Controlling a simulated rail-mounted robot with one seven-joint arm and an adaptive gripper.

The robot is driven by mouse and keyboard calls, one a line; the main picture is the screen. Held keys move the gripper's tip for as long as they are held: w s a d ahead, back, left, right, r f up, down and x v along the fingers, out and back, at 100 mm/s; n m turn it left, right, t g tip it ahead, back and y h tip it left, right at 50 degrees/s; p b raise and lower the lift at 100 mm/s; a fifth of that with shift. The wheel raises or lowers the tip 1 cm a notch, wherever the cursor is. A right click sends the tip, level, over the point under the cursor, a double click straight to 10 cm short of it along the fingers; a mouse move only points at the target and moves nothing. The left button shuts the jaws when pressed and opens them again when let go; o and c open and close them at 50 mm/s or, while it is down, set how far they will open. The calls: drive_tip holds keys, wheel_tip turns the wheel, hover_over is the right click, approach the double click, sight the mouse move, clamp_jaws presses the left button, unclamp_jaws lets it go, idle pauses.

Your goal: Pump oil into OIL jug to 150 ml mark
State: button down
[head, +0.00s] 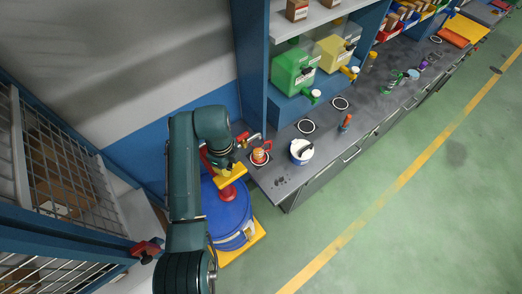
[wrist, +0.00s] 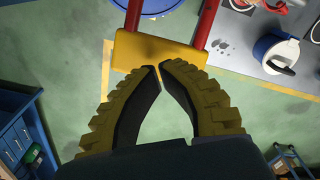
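A blue drum (head: 228,212) stands at the end of the bench, with a red pump (head: 227,192) on top. The pump's yellow handle block (wrist: 160,50) hangs on two red rods in the wrist view. My gripper (wrist: 160,67) has its fingertips almost together over the block's near edge; the block is wider than the fingers' gap and is not seen clasped. In the head view my gripper (head: 225,168) is at the handle. An orange-red container (head: 260,156) stands on a ringed spot beside the pump. I cannot read an OIL label or see a level.
A blue-and-white tub with a dark handle (head: 301,151) stands right of the orange-red container; it also shows in the wrist view (wrist: 276,52). Shelves with green (head: 293,69) and yellow (head: 336,52) canisters rise behind. A mesh cage (head: 65,165) is at left. The floor in front is clear.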

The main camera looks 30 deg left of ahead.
idle(0.3)
drive_tip(key=shift+f+b, duration=3.45)
drive_tip(key=shift+f, duration=2.9)
wheel_tip(320, 180, up, 8)
drive_tip(key=p, duration=0.7)
drive_tip(key=shift+r+p, duration=0.2)
drive_tip(key=shift+p, duration=0.15)
drive_tip(key=shift+r+b, duration=0.2)
drive_tip(key=shift+b, duration=0.2)
drive_tip(key=shift+r, duration=1.95)
wheel_tip(320, 180, up, 6)
